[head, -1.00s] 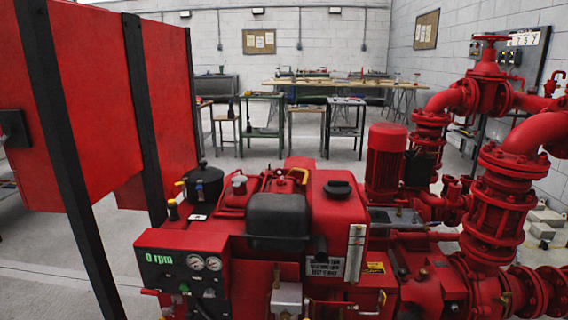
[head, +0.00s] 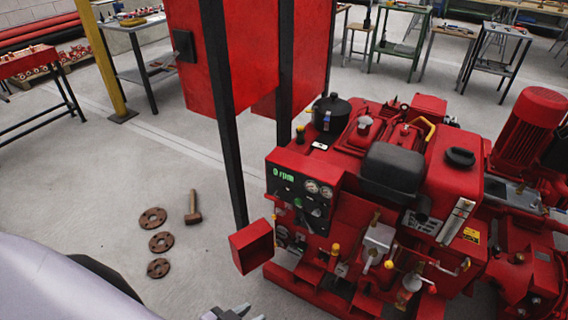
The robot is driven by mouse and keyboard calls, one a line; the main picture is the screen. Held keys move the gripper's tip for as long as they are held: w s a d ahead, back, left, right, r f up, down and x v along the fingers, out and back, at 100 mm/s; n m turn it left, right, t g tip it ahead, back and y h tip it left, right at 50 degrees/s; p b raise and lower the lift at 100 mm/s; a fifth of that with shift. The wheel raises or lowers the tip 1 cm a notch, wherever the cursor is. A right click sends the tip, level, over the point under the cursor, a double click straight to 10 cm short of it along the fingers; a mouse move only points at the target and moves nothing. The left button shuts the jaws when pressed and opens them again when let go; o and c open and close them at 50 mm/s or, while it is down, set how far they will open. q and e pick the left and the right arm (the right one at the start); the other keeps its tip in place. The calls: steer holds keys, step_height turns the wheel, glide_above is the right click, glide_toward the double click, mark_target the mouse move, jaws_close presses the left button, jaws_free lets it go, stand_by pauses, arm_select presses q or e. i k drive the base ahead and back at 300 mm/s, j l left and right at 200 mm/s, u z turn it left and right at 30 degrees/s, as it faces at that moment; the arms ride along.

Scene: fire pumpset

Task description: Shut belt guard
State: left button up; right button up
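The red pumpset engine (head: 395,170) with its control panel (head: 300,195) reading 0 rpm fills the right half of the head view. I cannot clearly single out the belt guard on it. A red box (head: 252,246) sits low at the engine's front left corner, by the foot of a black post. Grey metal tips of a gripper (head: 232,313), apparently my left one, just show at the bottom edge, below that box and apart from it. Most of it is cut off, so I cannot tell if it is open. My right gripper is out of view.
Red cabinets (head: 212,60) on black posts (head: 226,130) stand behind the engine's left end. Several rusty flanges (head: 160,242) and a mallet (head: 193,208) lie on the floor. A yellow post (head: 103,60) and workbenches stand farther back. The floor left of the engine is mostly clear.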

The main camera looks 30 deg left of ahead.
mark_target(252, 246)
steer(key=j+z, duration=0.1)
steer(key=z, duration=0.25)
steer(key=j+z, duration=0.1)
steer(key=z, duration=0.2)
steer(key=j+z, duration=0.25)
steer(key=k+j+z, duration=0.1)
steer(key=j+z, duration=0.15)
steer(key=j, duration=0.25)
steer(key=k+j+z, duration=0.15)
steer(key=j, duration=0.2)
steer(key=j+z, duration=0.15)
steer(key=j, duration=0.25)
steer(key=k+j, duration=0.15)
steer(key=j, duration=0.25)
steer(key=k+j, duration=0.15)
steer(key=j, duration=0.25)
steer(key=k+j+z, duration=0.1)
steer(key=j, duration=0.3)
steer(key=k+j, duration=0.25)
steer(key=j, duration=0.15)
steer(key=k+j, duration=0.15)
steer(key=j, duration=0.25)
steer(key=k+j, duration=0.15)
steer(key=j, duration=0.2)
steer(key=k+j+z, duration=0.1)
steer(key=j, duration=0.3)
steer(key=k, duration=0.65)
